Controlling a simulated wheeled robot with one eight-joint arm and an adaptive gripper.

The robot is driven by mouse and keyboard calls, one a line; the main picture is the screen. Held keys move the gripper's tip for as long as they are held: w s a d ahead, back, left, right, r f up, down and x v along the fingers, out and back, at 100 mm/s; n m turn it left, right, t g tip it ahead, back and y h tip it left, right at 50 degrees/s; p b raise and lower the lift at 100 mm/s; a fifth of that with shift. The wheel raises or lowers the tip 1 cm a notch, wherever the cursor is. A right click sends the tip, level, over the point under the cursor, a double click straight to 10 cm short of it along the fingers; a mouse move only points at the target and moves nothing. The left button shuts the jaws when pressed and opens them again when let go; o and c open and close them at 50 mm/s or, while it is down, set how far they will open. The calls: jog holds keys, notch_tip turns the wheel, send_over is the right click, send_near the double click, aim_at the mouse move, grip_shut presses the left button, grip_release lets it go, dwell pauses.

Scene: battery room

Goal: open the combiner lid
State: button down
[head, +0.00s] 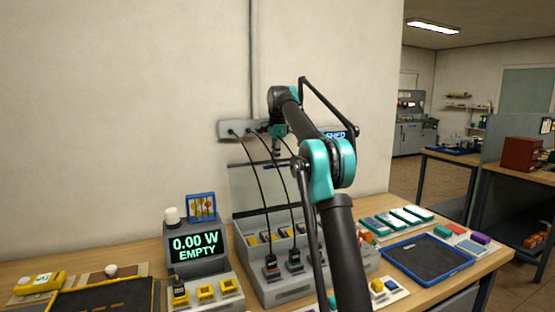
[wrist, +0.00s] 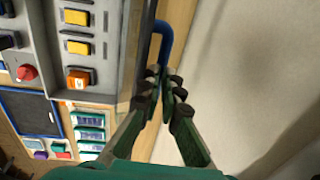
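The combiner (head: 290,287) is a grey box on the bench with plugs and yellow switches on it. Its lid (head: 250,190) is a pale, see-through panel standing up at the back of the box, near the wall. In the wrist view the lid shows nearly edge-on, with a blue handle (wrist: 165,38) on it. My gripper (head: 276,153) is at the lid's top edge. In the wrist view my gripper's fingertips (wrist: 158,75) are close together at the near end of the blue handle and look closed on it.
A meter reading "0.00 W EMPTY" (head: 198,245) stands left of the combiner. Cables run from a wall outlet (head: 230,129) to plugs at the box. A blue tray (head: 467,257) and several coloured packs lie to the right. The wall is close behind the lid.

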jog(key=c, duration=2.2)
grip_release()
jog(key=shift+a+f, duration=0.3)
jog(key=shift+f, duration=0.6)
jog(key=o, duration=0.6)
jog(key=shift+s, duration=0.1)
jog(key=shift+w+f, duration=0.2)
jog(key=shift+w, duration=0.05)
jog(key=shift+d, duration=0.1)
jog(key=shift+w, duration=0.1)
jog(key=shift+d, duration=0.1)
